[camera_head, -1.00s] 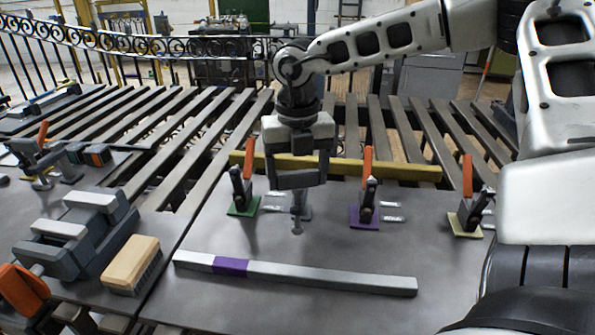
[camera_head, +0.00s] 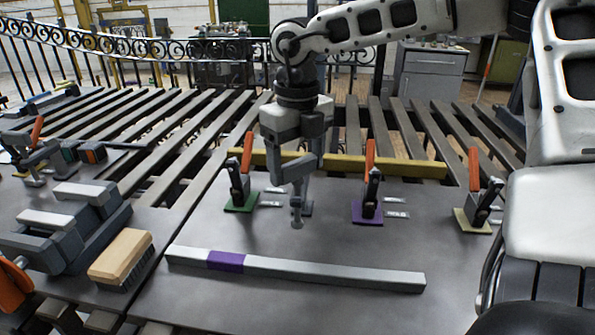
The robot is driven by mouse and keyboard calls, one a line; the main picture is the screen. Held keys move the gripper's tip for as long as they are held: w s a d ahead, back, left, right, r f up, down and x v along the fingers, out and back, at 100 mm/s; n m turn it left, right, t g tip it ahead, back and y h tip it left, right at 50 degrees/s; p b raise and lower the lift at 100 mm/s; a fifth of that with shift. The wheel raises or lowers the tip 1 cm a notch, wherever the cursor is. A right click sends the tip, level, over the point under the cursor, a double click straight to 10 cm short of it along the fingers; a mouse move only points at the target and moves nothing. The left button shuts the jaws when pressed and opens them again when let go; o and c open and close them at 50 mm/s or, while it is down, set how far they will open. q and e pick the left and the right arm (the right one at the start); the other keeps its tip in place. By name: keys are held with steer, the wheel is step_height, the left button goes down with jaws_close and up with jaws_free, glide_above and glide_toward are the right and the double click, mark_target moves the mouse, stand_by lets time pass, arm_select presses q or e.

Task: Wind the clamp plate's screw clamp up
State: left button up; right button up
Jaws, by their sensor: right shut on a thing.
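The clamp plate (camera_head: 330,270) is a flat grey sheet on the slatted table. The screw clamp (camera_head: 297,212) is a small grey upright fixture between the green-based and purple-based toggle clamps; its lower spindle and foot show. My right gripper (camera_head: 296,178) comes down from above and is shut on the top of the screw clamp, which its fingers largely hide. The gripper appears turned about its vertical axis. I cannot tell whether the clamp's foot touches the plate. My left gripper is not in view.
Toggle clamps with orange handles stand on green (camera_head: 241,200), purple (camera_head: 367,210) and yellow (camera_head: 480,217) bases. A grey bar with a purple band (camera_head: 226,261) lies in front. A yellow rail (camera_head: 390,168) runs behind. A brush (camera_head: 121,258) and grey vise (camera_head: 70,225) are left.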

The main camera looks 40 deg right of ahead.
steer(key=n+b, duration=0.1)
steer(key=n, duration=0.5)
steer(key=shift+n+b, duration=0.3)
steer(key=shift+b, duration=0.1)
steer(key=n, duration=0.3)
steer(key=shift+n, duration=0.3)
steer(key=n, duration=0.3)
steer(key=shift+n, duration=0.3)
steer(key=n, duration=0.7)
steer(key=n+p, duration=0.1)
steer(key=n, duration=0.3)
steer(key=shift+n, duration=0.3)
steer(key=shift+s+f+n, duration=0.1)
steer(key=shift+n, duration=1.3)
steer(key=o, duration=1)
